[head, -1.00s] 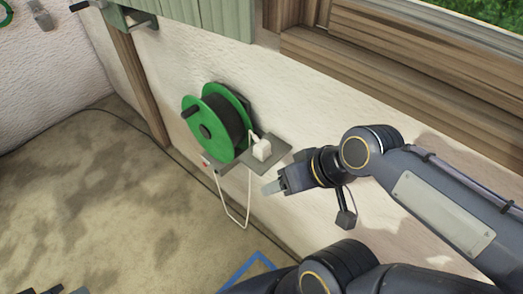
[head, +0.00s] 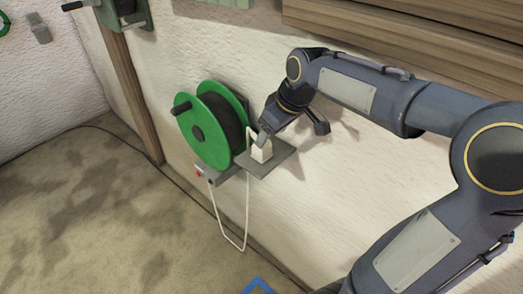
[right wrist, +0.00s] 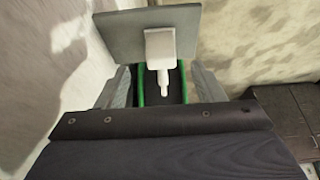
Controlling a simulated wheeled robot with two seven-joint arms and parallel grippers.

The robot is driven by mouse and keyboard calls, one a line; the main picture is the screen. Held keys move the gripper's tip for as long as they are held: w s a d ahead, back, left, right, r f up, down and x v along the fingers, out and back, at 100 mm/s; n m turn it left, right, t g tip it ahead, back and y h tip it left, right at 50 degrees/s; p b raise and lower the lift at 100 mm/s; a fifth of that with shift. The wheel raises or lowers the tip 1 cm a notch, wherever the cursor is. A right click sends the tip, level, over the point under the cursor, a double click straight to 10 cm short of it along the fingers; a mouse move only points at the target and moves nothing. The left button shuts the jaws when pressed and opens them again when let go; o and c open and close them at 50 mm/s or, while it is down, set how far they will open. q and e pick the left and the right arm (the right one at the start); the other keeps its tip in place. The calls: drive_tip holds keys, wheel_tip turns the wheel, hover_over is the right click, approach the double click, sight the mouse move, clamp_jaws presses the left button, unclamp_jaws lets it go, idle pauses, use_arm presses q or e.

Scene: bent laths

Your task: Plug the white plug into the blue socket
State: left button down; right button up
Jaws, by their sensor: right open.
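The white plug (head: 262,153) stands on a small grey shelf (head: 277,160) beside the green cable reel, with its white cable hanging in a loop below. My right gripper (head: 264,136) is open at the plug, reaching down from the upper right. In the right wrist view, the plug (right wrist: 161,48) and its narrow cable end lie in line with the gap between the open fingers (right wrist: 163,88), with room on both sides. I cannot tell whether a finger touches it. I see no blue socket. My left gripper is out of view.
The green reel (head: 207,128) is mounted on the wall close left of the shelf. A small box with a red spot (head: 200,174) sits under it. A wooden post (head: 136,95) stands further left. A blue marking (head: 257,286) lies on the floor at the bottom.

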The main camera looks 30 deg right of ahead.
sight(262, 155)
drive_tip(key=shift+b+x, duration=0.3)
drive_tip(key=shift+x, duration=0.9)
drive_tip(key=shift+f, duration=0.1)
drive_tip(key=shift+w, duration=0.1)
drive_tip(key=x, duration=0.2)
drive_tip(key=b+x, duration=0.1)
drive_tip(key=x, duration=0.2)
drive_tip(key=shift+w+a, duration=0.15)
drive_tip(key=shift+w, duration=0.25)
drive_tip(key=c, duration=1)
